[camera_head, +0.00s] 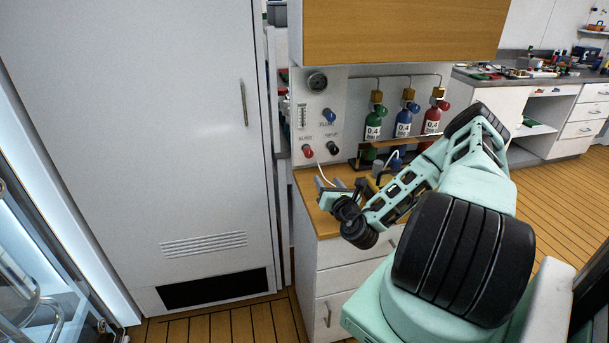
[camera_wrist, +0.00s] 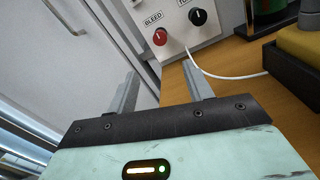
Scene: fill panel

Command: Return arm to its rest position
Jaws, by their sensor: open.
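My gripper (camera_head: 342,190) is at the end of my mint-green arm, over the left front part of the wooden counter (camera_head: 322,222). In the wrist view my gripper (camera_wrist: 165,92) shows two grey fingers spread apart with nothing between them. Beyond the fingers is the fill panel (camera_head: 318,115), with a red BLEED knob (camera_wrist: 160,38) and a black knob (camera_wrist: 198,16). A white hose (camera_wrist: 225,77) runs from the panel, to the right of the fingers and apart from them. My arm hides part of the counter's right side.
Green (camera_head: 374,122), blue (camera_head: 405,120) and red (camera_head: 433,120) cylinders stand in a rack behind the counter. A wooden cabinet (camera_head: 400,30) hangs above. A tall white cabinet (camera_head: 150,130) stands left. A glass-fronted unit (camera_head: 40,240) is at far left. Open floor (camera_head: 560,200) lies right.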

